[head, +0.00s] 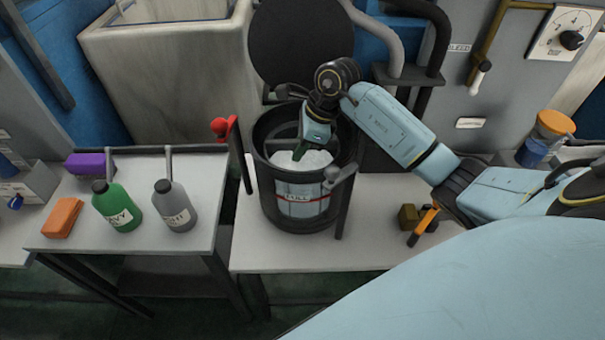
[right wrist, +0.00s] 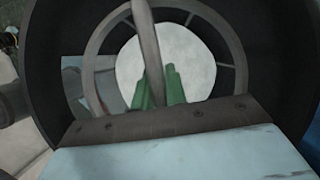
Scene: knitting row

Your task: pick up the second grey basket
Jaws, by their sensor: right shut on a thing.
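My right gripper (head: 300,152) reaches down into an open dark drum (head: 262,190) with a pale label band. In the right wrist view its green fingers (right wrist: 160,86) are shut on a thin grey bar (right wrist: 143,35), which runs up between them and looks like a handle. Around it show a dark ring with spokes (right wrist: 227,77) and a white round surface (right wrist: 192,62) beneath. I cannot tell whether the bar and ring are a grey basket; no separate basket is clear in either view. My left gripper is not in view.
A round dark lid (head: 300,40) stands raised behind the drum. A red-knobbed lever (head: 220,127) is at its left. The left table holds a green bottle (head: 117,207), a grey bottle (head: 176,207), an orange block (head: 63,217) and a purple block (head: 90,163). A brown block (head: 408,216) lies right.

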